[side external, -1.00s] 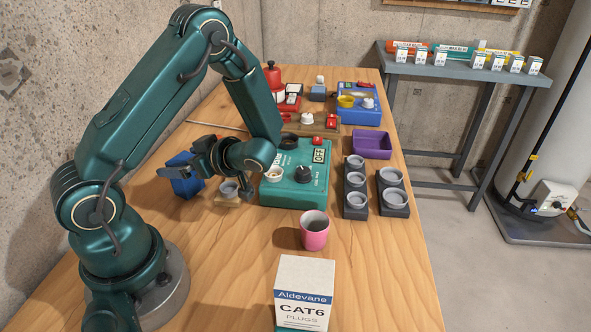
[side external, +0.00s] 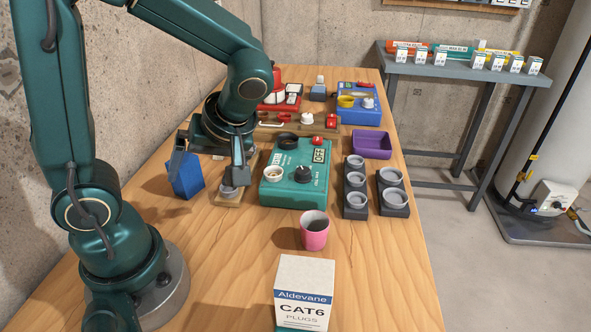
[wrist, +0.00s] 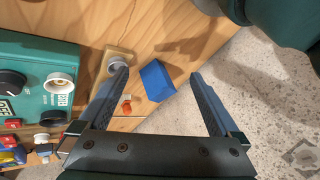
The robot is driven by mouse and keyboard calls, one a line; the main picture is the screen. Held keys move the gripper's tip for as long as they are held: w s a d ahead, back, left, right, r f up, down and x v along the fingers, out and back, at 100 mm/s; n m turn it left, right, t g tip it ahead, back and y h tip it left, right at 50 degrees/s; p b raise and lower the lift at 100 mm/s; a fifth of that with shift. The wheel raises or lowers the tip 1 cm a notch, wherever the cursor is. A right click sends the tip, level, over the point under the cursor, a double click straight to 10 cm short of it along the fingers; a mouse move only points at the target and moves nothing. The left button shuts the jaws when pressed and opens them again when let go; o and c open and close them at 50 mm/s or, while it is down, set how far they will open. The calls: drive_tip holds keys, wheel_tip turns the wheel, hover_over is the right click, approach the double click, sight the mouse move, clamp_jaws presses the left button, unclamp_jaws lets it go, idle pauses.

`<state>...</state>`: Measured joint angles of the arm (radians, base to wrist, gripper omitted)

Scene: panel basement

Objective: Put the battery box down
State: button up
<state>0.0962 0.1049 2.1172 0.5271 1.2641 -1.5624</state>
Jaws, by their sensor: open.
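The battery box appears to be the plain blue box (side external: 186,176), standing on the wooden table (side external: 215,265) to the left of the teal control box (side external: 297,183). It also shows in the wrist view (wrist: 157,80), upper middle, between and beyond the fingertips. My gripper (side external: 207,172) is open with nothing held, pointing down over the table. In the side view one finger is close to the blue box and the other hangs over a small wooden block with a grey socket (side external: 229,194). Whether a finger touches the box I cannot tell.
A pink cup (side external: 314,231) and a white CAT6 carton (side external: 305,290) stand nearer the camera. Dark holders with grey cups (side external: 356,202), a purple tray (side external: 371,145) and a blue device (side external: 359,110) are to the right. The table's front left is clear.

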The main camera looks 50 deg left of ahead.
drive_tip(key=d+r+m+t+h, duration=0.5)
drive_tip(key=d+m+t, duration=0.3)
drive_tip(key=m, duration=0.6)
drive_tip(key=shift+w+d+r+h, duration=0.15)
drive_tip(key=shift+w+d+h, duration=0.1)
drive_tip(key=shift+d+h, duration=0.35)
